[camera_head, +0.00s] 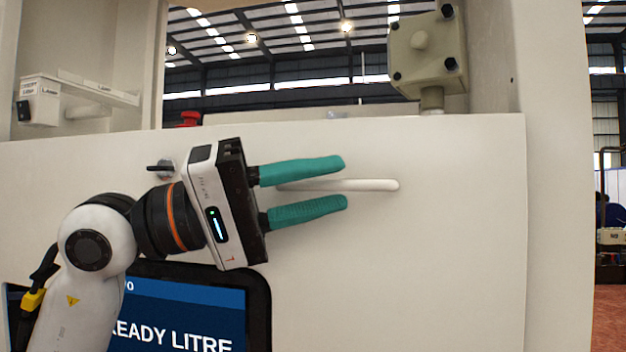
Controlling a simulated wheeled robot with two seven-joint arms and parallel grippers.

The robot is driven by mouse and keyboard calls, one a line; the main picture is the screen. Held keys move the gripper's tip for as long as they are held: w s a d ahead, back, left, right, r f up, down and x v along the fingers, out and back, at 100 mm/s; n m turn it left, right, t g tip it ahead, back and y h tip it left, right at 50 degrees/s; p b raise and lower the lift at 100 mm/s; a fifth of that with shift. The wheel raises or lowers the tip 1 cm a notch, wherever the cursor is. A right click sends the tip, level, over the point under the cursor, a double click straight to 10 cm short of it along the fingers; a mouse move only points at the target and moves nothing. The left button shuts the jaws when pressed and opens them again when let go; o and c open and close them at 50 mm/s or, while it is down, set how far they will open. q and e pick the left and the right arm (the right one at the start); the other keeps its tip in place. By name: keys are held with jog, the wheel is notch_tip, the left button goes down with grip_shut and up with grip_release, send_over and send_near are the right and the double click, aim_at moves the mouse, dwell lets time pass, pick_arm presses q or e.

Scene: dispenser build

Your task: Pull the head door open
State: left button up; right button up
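The head door is a pale cream panel (440,250) filling the middle of the head view, and it looks closed. A white horizontal bar handle (378,185) sits on its upper part. My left gripper (345,184) comes in from the left with its two teal fingers open, one above and one below the handle. A gap shows between each finger and the bar. My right gripper is not in view.
A dark-framed screen (180,310) lies below the gripper. A small black latch or key (160,168) is left of the gripper. A grey-green junction box (428,55) stands above the panel, and a red knob (188,119) sits at its top edge. The panel right of the handle is clear.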

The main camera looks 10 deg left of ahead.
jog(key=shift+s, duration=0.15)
pick_arm(q)
jog(key=shift+c, duration=1.1)
grip_shut()
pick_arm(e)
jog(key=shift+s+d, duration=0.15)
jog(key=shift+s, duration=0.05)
pick_arm(q)
jog(key=shift+f, duration=0.1)
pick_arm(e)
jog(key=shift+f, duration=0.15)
